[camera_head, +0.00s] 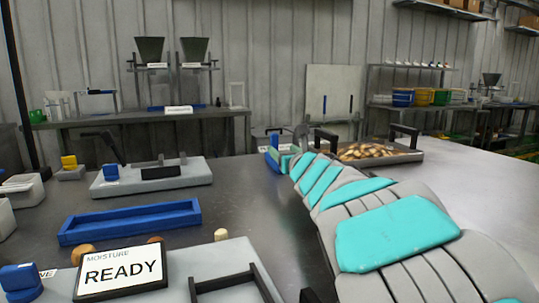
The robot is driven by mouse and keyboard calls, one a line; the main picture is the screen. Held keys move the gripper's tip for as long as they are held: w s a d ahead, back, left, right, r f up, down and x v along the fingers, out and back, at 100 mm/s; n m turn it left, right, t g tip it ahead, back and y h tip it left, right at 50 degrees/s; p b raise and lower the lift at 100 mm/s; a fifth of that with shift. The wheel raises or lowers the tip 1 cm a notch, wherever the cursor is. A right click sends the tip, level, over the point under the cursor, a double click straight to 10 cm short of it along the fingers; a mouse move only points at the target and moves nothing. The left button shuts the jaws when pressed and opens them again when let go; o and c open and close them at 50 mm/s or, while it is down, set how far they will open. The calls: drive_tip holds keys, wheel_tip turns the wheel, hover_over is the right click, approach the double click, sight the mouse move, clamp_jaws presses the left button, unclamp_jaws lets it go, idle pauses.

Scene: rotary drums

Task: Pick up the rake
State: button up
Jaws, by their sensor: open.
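My arm reaches from the lower right to the middle of the table, and my gripper (286,154) is at its far end. It is open, small and partly hidden by my own arm links. It is beside a small blue object (271,158), partly covered, and just left of a tray (413,156) of brown pieces (366,150). I cannot make out a rake for certain; the area around the gripper is too small and covered to tell. I cannot tell whether anything is between the fingers.
A blue trough (131,222) lies on the metal table (225,205) at left. Behind it is a grey device (151,180) with a black lever (113,147). A READY panel (120,272) stands in front. The table between trough and arm is clear.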

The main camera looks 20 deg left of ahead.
sight(275, 143)
drive_tip(key=shift+a+r+p+x, duration=0.15)
drive_tip(key=shift+p+x, duration=0.2)
drive_tip(key=shift+x, duration=1.65)
drive_tip(key=shift+a+r+p+x, duration=0.1)
drive_tip(key=shift+p+x, duration=0.25)
drive_tip(key=shift+x, duration=1.65)
drive_tip(key=shift+s, duration=0.15)
drive_tip(key=shift+c, duration=0.4)
clamp_jaws()
